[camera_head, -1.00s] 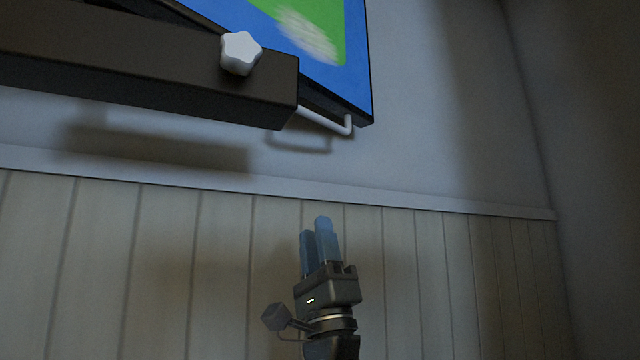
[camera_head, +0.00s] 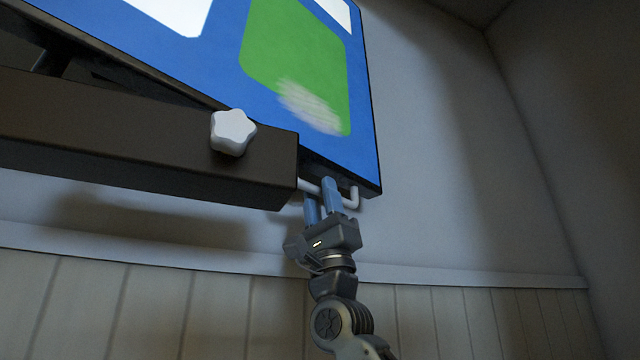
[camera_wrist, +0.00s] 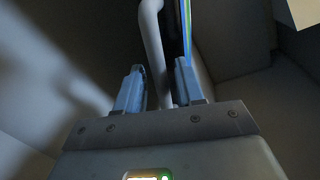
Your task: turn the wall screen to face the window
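The wall screen (camera_head: 362,110), with a blue, green and white picture, is at the upper middle of the head view, its lower right corner near my gripper. A white bent handle (camera_head: 353,199) sticks out below its lower edge; it also shows in the wrist view (camera_wrist: 152,35). My gripper (camera_head: 322,196) points up at the handle. In the wrist view its blue fingers (camera_wrist: 158,85) are apart, with the white handle bar between them and gaps visible on both sides. The screen's edge (camera_wrist: 186,25) shows as a thin strip beyond the fingers. No window is in view.
A dark box-shaped beam (camera_head: 140,160) with a white star-shaped knob (camera_head: 233,132) lies left of my gripper, in front of the screen's lower part. A pale wall with a ledge (camera_head: 440,275) and panelling stands behind. The space right of the screen looks clear.

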